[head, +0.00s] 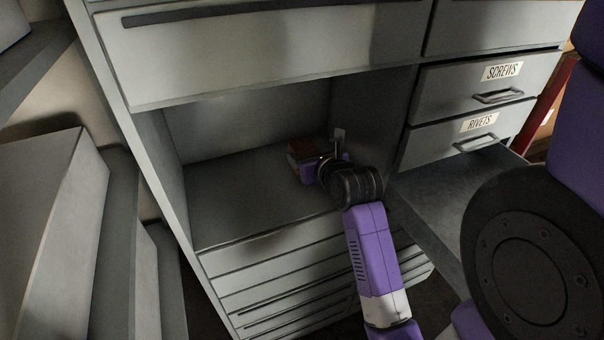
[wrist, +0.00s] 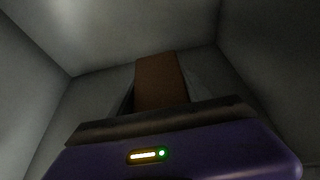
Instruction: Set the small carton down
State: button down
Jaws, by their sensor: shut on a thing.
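The small carton (head: 300,149) is brown and partly hidden behind my gripper in the head view. In the wrist view the carton (wrist: 159,80) shows as a brown block between the fingers. My gripper (head: 317,160) is shut on the carton, inside the open compartment of the grey cabinet. The carton is close to the compartment floor (head: 235,205); I cannot tell whether it touches it.
The compartment's right wall (head: 368,115) is close to my gripper, and its floor to the left is clear. A drawer labelled SCREWS (head: 480,85) and one labelled RIVETS (head: 465,138) are at the right. Grey blocks (head: 50,200) stand at the left.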

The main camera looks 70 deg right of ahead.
jog(key=shift+f+b, duration=0.3)
jog(key=shift+f, duration=1.8)
jog(key=shift+c, duration=2.4)
grip_release()
jog(key=shift+f, duration=0.15)
jog(key=shift+r, duration=0.2)
jog(key=v, duration=1.2)
jog(key=shift+p, duration=0.45)
